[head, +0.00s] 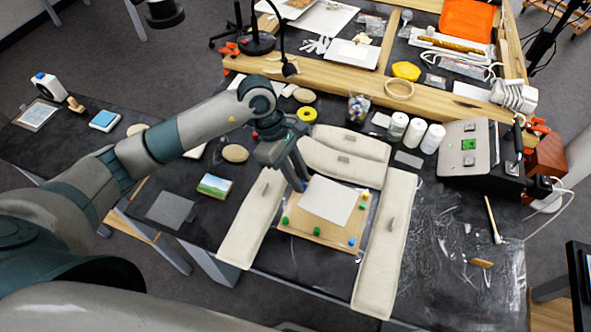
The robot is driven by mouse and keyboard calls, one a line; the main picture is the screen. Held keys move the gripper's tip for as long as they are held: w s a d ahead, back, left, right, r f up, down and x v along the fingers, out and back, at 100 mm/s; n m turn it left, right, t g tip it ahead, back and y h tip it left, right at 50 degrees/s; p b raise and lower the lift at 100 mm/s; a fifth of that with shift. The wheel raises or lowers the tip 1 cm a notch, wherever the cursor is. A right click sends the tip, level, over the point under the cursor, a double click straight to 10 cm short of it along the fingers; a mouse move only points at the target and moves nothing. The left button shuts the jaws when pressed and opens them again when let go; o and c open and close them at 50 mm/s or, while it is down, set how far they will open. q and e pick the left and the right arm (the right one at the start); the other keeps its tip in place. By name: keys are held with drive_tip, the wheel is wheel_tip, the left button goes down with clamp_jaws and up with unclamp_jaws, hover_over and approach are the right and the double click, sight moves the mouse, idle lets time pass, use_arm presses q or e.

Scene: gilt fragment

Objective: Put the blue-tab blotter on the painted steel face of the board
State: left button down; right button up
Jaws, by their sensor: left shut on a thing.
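My left gripper (301,187) is shut, with its fingertips at the left edge of a pale square sheet (330,200). The sheet looks like the blotter, but I cannot make out a blue tab on it; the fingers may hide it. It is over a tan board (318,234), and I cannot tell whether it touches. Small green, blue and yellow pieces show around the board's edges. I cannot tell which part of the board is painted steel. My right gripper is not in view.
Long cream cushions lie left (250,222), right (385,240) and behind (343,162) the board. White bottles (415,130) and a grey control box (468,145) stand at the back right. A small landscape picture (214,186) and a grey square (170,209) lie left. The dark table's right part is mostly free.

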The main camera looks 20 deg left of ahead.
use_arm(q)
drive_tip(key=shift+w+d+n+t, duration=0.1)
drive_tip(key=shift+w+n+t, duration=0.25)
drive_tip(key=shift+n, duration=0.35)
drive_tip(key=shift+f, duration=0.5)
drive_tip(key=shift+f+b, duration=0.35)
drive_tip(key=shift+f, duration=0.55)
drive_tip(key=shift+f+b, duration=0.75)
drive_tip(key=shift+f, duration=0.95)
drive_tip(key=shift+f+b, duration=0.35)
drive_tip(key=shift+f, duration=0.6)
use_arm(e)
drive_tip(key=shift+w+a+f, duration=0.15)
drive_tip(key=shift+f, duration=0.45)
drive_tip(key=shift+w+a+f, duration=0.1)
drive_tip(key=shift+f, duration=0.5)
use_arm(q)
drive_tip(key=shift+f, duration=0.15)
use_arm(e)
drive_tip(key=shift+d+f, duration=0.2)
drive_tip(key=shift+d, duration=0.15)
use_arm(q)
drive_tip(key=shift+f+b, duration=0.2)
drive_tip(key=shift+b, duration=0.35)
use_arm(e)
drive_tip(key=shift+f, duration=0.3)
